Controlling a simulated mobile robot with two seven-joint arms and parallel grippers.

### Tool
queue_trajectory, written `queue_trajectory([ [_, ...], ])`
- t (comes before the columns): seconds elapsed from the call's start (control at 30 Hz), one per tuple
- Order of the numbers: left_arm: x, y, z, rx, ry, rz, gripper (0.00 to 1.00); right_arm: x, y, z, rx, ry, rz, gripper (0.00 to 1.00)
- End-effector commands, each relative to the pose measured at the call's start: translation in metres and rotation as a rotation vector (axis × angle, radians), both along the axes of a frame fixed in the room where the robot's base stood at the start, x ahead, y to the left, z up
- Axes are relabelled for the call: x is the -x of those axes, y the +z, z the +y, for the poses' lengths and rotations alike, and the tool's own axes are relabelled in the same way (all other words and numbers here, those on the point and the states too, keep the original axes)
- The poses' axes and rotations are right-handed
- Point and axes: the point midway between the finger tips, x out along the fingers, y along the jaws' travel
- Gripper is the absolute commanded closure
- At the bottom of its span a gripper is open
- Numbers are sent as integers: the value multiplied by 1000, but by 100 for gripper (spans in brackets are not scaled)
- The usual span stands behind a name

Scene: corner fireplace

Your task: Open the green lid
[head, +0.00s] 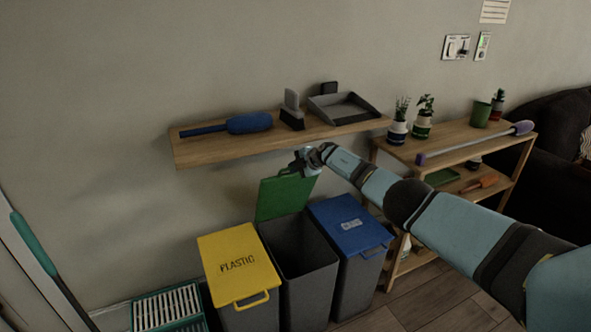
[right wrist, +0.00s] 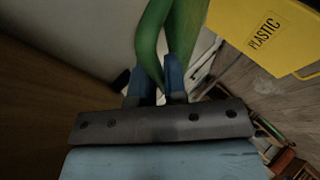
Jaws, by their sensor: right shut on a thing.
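The green lid (head: 286,196) stands raised, roughly upright, at the back of the middle grey bin (head: 305,265), whose top is open. My right gripper (head: 308,160) is at the lid's upper edge, just below the wall shelf. In the right wrist view, my right gripper (right wrist: 156,82) is shut on the green lid's handle (right wrist: 152,45), which passes between the two blue fingers. My left gripper is not in view.
A bin with a yellow lid (head: 238,265) marked PLASTIC stands to the left, and one with a blue lid (head: 350,226) to the right; both lids are down. A wooden wall shelf (head: 215,152) with a duster, brush and dustpan hangs close above. A wooden rack (head: 455,140) with plants stands right.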

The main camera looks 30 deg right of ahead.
Motion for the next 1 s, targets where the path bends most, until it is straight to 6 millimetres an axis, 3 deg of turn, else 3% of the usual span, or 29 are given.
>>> queue_trajectory([
  [0.07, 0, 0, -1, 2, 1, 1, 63, 0, 0, 0, 0, 0, 0, 100],
  [0.1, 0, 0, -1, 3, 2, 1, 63, 0, 0, 0, 0, 0, 0, 81],
  [0.2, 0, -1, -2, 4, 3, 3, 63, 0, 0, 0, 0, 0, 0, 63],
  [0.47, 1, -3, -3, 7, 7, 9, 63, 0, 0, 0, 0, 0, 0, 63],
  [0.67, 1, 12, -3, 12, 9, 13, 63, 8, 12, -5, 1, 0, 0, 63],
  [0.8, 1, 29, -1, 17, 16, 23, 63, 22, 24, -11, 2, 2, 1, 63],
  [1.0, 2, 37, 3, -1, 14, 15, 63, 48, 43, -24, 4, 1, 0, 63],
])
